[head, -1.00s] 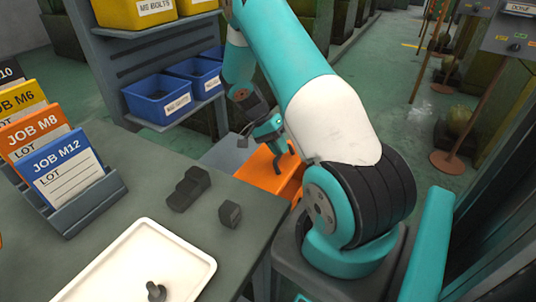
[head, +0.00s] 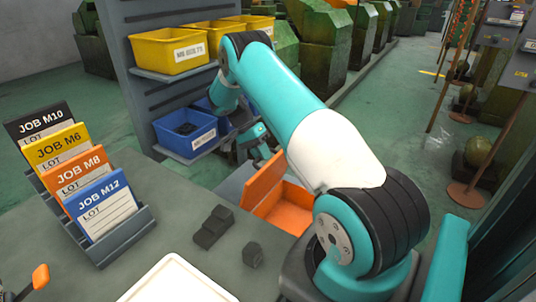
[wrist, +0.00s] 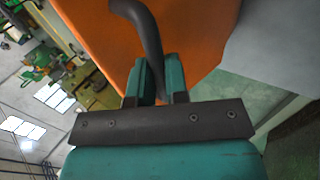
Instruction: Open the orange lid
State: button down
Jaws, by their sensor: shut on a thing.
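The orange lid (head: 263,183) stands tilted up from its orange box (head: 290,212), so the box's inside shows in the head view. The lid also fills the upper middle of the wrist view (wrist: 205,40). A dark curved handle (wrist: 146,35) stands out from the lid. My gripper (wrist: 153,88) is shut on this handle, with a teal finger on each side of it. In the head view my gripper (head: 262,150) is at the lid's upper edge, and its fingertips are partly hidden.
A shelf with blue bins (head: 186,133) and yellow bins (head: 170,50) stands behind the box. The table at left holds job cards (head: 100,205), dark blocks (head: 213,228) and a white tray (head: 180,280).

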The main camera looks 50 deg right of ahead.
jog(key=shift+w+f, duration=0.25)
jog(key=shift+f, duration=0.15)
jog(key=shift+a, duration=0.1)
jog(key=c, duration=1.3)
grip_release()
jog(key=shift+f, duration=0.1)
jog(key=shift+o, duration=0.9)
jog(key=shift+w, duration=0.1)
jog(key=shift+r, duration=0.2)
